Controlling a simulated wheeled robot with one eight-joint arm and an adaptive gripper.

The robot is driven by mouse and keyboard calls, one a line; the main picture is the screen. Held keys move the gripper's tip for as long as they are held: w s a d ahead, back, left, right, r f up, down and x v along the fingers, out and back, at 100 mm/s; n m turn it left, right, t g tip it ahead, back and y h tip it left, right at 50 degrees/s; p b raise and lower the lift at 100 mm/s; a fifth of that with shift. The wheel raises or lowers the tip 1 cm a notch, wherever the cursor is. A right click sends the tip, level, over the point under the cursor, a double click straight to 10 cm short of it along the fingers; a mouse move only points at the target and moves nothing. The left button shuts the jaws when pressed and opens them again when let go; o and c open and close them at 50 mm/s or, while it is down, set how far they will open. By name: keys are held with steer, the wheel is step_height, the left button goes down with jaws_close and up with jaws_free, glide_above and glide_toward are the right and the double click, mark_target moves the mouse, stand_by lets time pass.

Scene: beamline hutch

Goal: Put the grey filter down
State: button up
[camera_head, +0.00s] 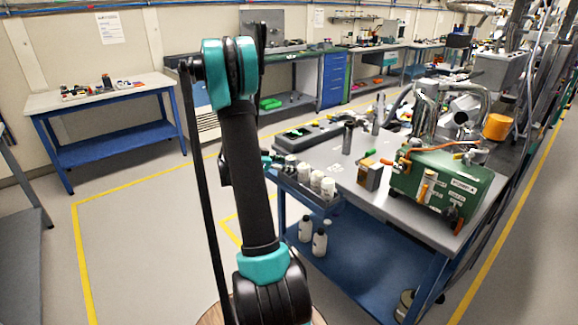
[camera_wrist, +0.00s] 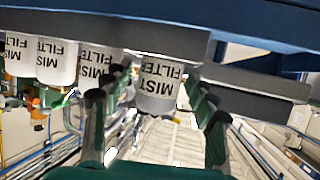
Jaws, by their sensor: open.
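In the wrist view, which is upside down, a greyish canister labelled MIST FILTER (camera_wrist: 158,72) lies between the two dark fingers of my gripper (camera_wrist: 156,100). The fingers are open, with a gap visible on both sides of it. Its base is hidden behind the grey wall of a tray (camera_wrist: 110,30). In the head view the tray (camera_head: 305,198) hangs on the near left side of the bench and holds white-topped canisters (camera_head: 316,180). My gripper is mostly hidden behind my arm there, at the tray's left end.
More MIST FILTER canisters (camera_wrist: 57,62) stand in a row beside the one between my fingers. The bench (camera_head: 345,178) carries a green machine (camera_head: 445,180), an orange-and-grey box (camera_head: 370,174) and a grey cylinder (camera_head: 347,138). White bottles (camera_head: 320,243) stand on the blue lower shelf (camera_head: 350,262).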

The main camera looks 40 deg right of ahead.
steer(key=v, duration=1.2)
steer(key=s+a+f+n+t+y, duration=0.3)
steer(key=s+a+n+y, duration=0.3)
steer(key=s+a+n, duration=0.4)
steer(key=s+a+f+n+t+y, duration=0.3)
steer(key=s+a+f+n+y, duration=0.2)
steer(key=s+a+n, duration=0.5)
steer(key=a+y, duration=0.2)
steer(key=a, duration=0.4)
steer(key=shift+s+a+f+t, duration=0.25)
steer(key=shift+s+f+t, duration=0.1)
steer(key=shift+t, duration=0.05)
steer(key=shift+d, duration=0.1)
